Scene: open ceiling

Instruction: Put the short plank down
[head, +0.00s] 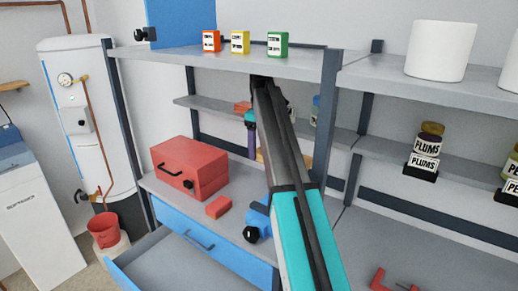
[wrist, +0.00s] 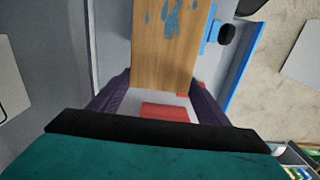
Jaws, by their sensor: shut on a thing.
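The short plank (wrist: 165,50) is tan wood with blue paint stains at its far end. My gripper (wrist: 161,82) is shut on it, with a purple finger at each side of its near end. In the wrist view the plank extends up past the top edge, over the grey bench, so its far end is cut off. In the head view my gripper (head: 252,140) is mostly behind my arm. Tan patches beside the arm there seem to be the plank (head: 304,160). I cannot tell how far it is above the bench.
The grey bench (head: 165,188) holds a red toolbox (head: 190,168), a small red block (head: 218,207) and a blue vise (head: 258,218). An open drawer (head: 185,265) juts out in front. Shelves above hold three tins (head: 240,43) and jars. Bare bench shows between toolbox and block.

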